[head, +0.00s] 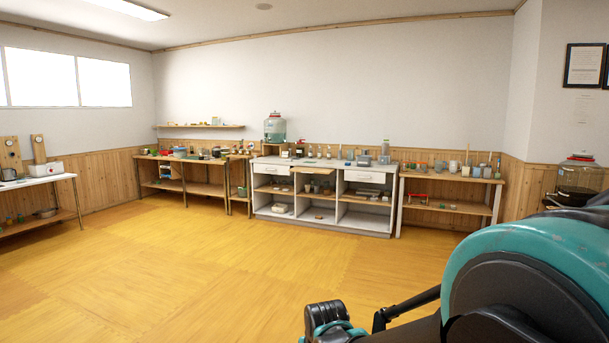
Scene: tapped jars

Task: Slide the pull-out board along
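A wooden board (315,171), which looks like the pull-out board, shows just under the top of the white cabinet (386,224) by the far wall. It lies between two white drawer fronts, and I cannot tell how far out it stands. Parts of my own arm, teal and black, fill the lower right and bottom of the head view, well on the near side of the cabinet. I can make out no gripper fingers. A big glass jar with a tap (274,129) stands at the cabinet's left end.
A wooden bench (196,188) stands left of the cabinet, and a white-legged shelf table (445,208) stands right of it, both with small items. A white table (38,180) is at far left. Another tapped jar (578,176) is at right. The yellow floor (200,265) is clear.

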